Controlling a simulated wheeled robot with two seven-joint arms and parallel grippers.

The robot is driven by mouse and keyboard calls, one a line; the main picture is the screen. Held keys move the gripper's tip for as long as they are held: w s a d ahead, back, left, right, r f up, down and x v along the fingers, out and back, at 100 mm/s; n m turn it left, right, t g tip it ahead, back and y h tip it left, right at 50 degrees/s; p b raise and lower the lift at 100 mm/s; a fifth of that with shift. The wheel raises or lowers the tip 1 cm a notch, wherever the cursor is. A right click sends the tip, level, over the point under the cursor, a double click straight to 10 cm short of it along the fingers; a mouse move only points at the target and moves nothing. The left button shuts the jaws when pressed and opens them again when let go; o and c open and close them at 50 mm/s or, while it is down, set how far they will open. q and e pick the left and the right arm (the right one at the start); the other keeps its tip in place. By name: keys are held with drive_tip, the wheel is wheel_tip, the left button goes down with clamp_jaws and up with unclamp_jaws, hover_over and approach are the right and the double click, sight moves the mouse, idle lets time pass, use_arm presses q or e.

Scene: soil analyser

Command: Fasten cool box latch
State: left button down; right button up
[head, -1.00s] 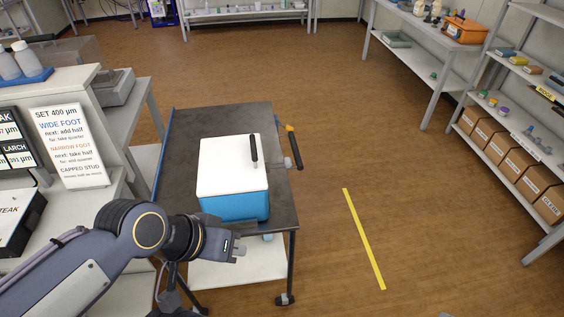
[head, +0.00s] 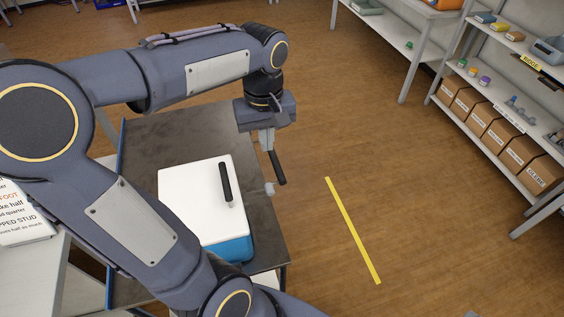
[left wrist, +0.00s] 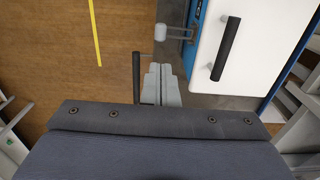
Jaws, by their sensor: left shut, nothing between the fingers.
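The cool box (head: 238,249) is blue with a white lid (head: 190,205) and a black handle (head: 225,182) on top. The lid looks closed. A small grey latch piece (head: 270,188) juts out from the box's right side. In the left wrist view the latch (left wrist: 172,32) sticks out from the blue wall, its wide grey end away from the box. My left gripper (head: 267,150) is shut and empty, pointing down beyond the latch near the cart's far right edge. In the left wrist view its fingers (left wrist: 160,72) are together, apart from the latch. My right gripper is not in view.
The box stands on a dark cart top (head: 165,140). The cart's black push handle (head: 277,167) projects right beside my left fingers. My left arm covers much of the left. Floor with a yellow strip (head: 352,230) is clear to the right; shelves (head: 500,110) stand beyond.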

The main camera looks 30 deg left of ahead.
sight(269, 186)
use_arm(q)
drive_tip(key=shift+w, duration=0.1)
wheel_tip(269, 186, down, 14)
idle(0.8)
idle(0.3)
